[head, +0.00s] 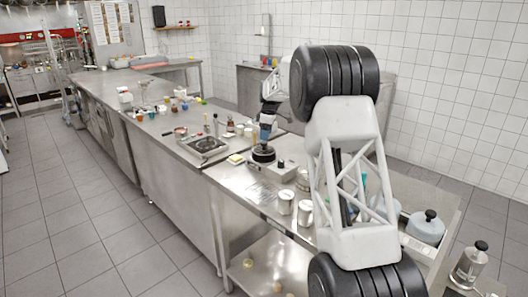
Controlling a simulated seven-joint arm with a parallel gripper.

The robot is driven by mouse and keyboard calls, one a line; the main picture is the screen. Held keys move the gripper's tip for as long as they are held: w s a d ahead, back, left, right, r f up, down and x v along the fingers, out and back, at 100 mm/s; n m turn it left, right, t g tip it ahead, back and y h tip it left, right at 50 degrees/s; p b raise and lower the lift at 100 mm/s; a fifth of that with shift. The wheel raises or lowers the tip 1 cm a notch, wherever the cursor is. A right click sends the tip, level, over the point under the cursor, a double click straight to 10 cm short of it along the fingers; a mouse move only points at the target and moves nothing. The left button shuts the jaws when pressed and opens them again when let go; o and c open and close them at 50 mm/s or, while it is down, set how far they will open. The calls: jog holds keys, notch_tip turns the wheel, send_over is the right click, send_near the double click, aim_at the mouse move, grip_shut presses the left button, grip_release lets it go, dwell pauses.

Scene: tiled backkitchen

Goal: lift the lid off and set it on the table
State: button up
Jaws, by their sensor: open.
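My gripper (265,142) is small and far off in the head view, at the end of my arm, pointing down over the steel table (238,175). A dark round thing (263,155) lies right under it. I cannot tell whether this is the lid or a pan, or whether the gripper touches it. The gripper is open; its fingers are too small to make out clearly. Two steel canisters (285,202) with pale tops stand nearer on the table. No lid can be made out for certain. My arm hides part of the table's right side.
A hotplate (206,145) and a yellow-green sponge (236,159) lie left of the gripper. Several jars and bottles (180,100) stand further back. A grey-blue container with a black knob (426,227) stands at the right. Some bare steel shows at the table's front edge.

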aim_at(264, 142)
jog(key=shift+f, duration=0.15)
jog(key=shift+w+a+f, duration=0.1)
jog(key=shift+a+f, duration=0.15)
jog(key=shift+f, duration=1)
jog(key=shift+a+f, duration=0.2)
jog(key=shift+f, duration=1)
jog(key=c, duration=1.1)
